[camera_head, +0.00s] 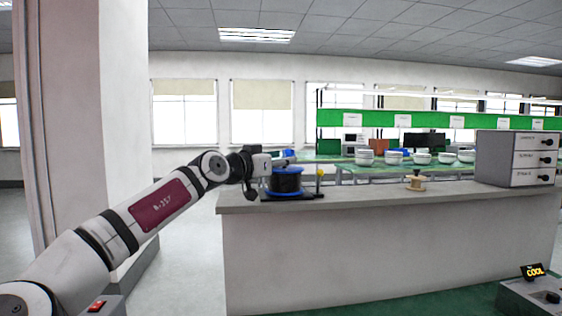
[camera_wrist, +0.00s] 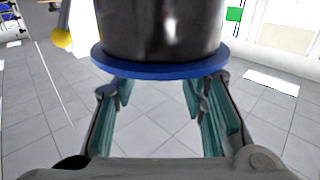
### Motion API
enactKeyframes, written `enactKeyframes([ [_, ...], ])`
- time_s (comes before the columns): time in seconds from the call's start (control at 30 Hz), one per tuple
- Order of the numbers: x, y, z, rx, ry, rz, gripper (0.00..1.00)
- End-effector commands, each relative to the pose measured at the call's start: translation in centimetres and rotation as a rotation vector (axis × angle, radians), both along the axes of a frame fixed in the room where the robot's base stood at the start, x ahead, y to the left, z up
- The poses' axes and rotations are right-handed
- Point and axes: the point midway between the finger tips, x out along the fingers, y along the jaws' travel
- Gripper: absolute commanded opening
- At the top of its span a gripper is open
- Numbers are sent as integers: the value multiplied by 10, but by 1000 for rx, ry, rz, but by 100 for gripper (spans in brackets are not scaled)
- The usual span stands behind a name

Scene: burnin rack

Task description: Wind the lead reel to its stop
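The lead reel (camera_head: 287,181), a dark drum between blue flanges, stands on the counter at its left end. In the wrist view its dark drum and blue flange (camera_wrist: 160,70) fill the top middle. A yellow knob (camera_head: 320,173) shows just right of the reel, and also at the upper left of the wrist view (camera_wrist: 62,39). My gripper (camera_head: 270,162) is at the upper left of the reel. In the wrist view its teal-padded fingers (camera_wrist: 157,95) are spread apart, with only floor visible between them. Whether a fingertip touches the flange I cannot tell.
The counter (camera_head: 380,200) also holds a small wooden spool (camera_head: 416,182) and a grey three-drawer cabinet (camera_head: 515,158) at right. Benches with white bowls (camera_head: 423,158) stand behind. Countertop between reel and spool is clear.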

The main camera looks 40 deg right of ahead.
Motion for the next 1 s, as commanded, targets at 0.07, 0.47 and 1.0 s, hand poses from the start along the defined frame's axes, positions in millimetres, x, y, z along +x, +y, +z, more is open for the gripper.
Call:
enactKeyframes([
  [0.07, 0, 8, 0, -1, 0, 3, 39],
  [0.47, -9, 83, 0, -2, 1, 4, 39],
  [1.0, -14, 118, 0, 0, 0, 0, 39],
])
